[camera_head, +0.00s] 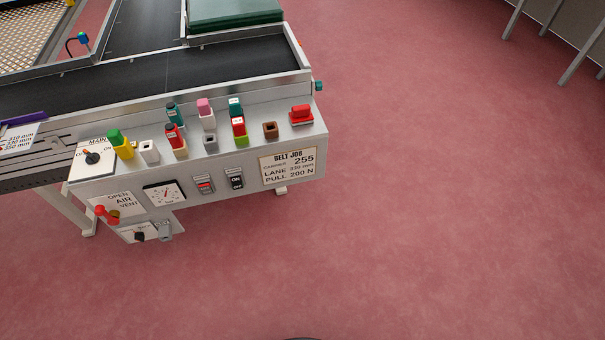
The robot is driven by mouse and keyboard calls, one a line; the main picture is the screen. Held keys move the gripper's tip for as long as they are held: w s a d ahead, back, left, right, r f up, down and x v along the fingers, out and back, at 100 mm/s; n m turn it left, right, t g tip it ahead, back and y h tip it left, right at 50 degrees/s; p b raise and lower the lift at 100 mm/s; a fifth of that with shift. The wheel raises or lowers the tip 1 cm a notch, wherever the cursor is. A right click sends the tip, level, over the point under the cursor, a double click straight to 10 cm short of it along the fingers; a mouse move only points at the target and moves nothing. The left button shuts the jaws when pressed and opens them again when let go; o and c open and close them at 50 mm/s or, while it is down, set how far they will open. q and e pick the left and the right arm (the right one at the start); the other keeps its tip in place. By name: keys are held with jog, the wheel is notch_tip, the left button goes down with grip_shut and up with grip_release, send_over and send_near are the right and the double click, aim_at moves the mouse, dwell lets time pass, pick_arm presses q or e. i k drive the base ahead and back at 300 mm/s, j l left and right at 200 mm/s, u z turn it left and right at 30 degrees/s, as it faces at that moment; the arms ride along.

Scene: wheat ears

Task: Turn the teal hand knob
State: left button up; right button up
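A small teal knob (318,85) sticks out at the right end of the belt conveyor's side rail, just above the control box's right corner. It looks like the teal hand knob, but it is small in this view. Nothing covers it and nothing touches it. Neither of my grippers is in view.
The control box (220,170) carries coloured blocks, a red button (301,114), switches, a gauge (164,195) and a red-handled valve (106,214). The black belt (230,65) runs behind it. The red floor (430,200) is clear in front and to the right.

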aim_at(319, 86)
jog(key=u, duration=0.25)
jog(key=i+l+u, duration=0.15)
jog(key=l+u, duration=0.65)
jog(key=i+l+u, duration=0.1)
jog(key=l+u, duration=0.35)
jog(key=l, duration=0.45)
jog(key=l+u, duration=0.15)
jog(key=l, duration=0.3)
jog(key=k+l, duration=0.1)
jog(key=l, duration=0.35)
jog(key=k+l+u, duration=0.15)
jog(key=l, duration=0.8)
jog(key=k+l+u, duration=0.15)
jog(key=l, duration=0.75)
jog(key=k+l, duration=0.1)
jog(key=l, duration=0.3)
jog(key=k+l, duration=0.1)
jog(key=l, duration=0.3)
jog(key=k+l, duration=0.1)
jog(key=l, duration=0.3)
jog(key=u, duration=0.05)
